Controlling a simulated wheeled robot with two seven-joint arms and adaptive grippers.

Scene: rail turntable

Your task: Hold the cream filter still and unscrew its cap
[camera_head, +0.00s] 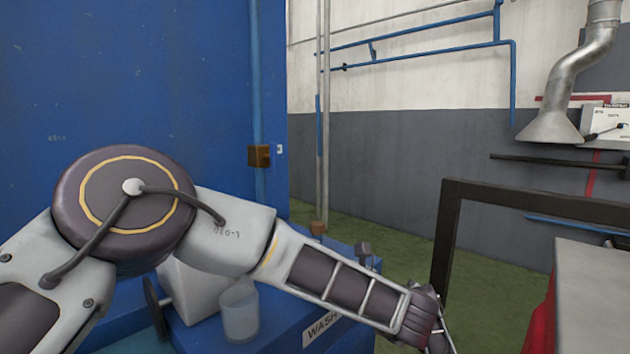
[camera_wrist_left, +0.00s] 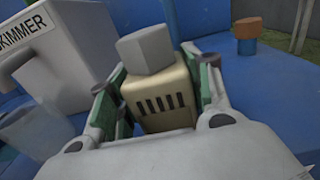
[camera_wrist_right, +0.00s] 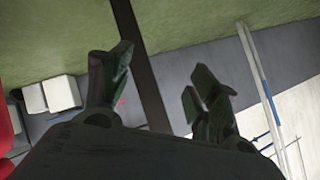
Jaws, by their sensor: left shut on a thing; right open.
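The cream filter (camera_wrist_left: 165,98) is a blocky body with a row of dark slots, seen in the left wrist view. Its grey, block-like cap (camera_wrist_left: 146,50) sits on its top end. My left gripper (camera_wrist_left: 160,88) is shut on the filter body, with a green-padded finger on each side and the cap clear of them. In the head view my left arm crosses the lower picture, and I cannot make out the filter or the fingertips there.
A white box marked SKIMMER (camera_wrist_left: 70,50) and a clear cup (camera_wrist_left: 35,130) stand left of the filter. The cup also shows in the head view (camera_head: 239,314). A brown-topped post (camera_wrist_left: 248,30) stands beyond. A dark frame (camera_head: 448,235) rises at the right.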

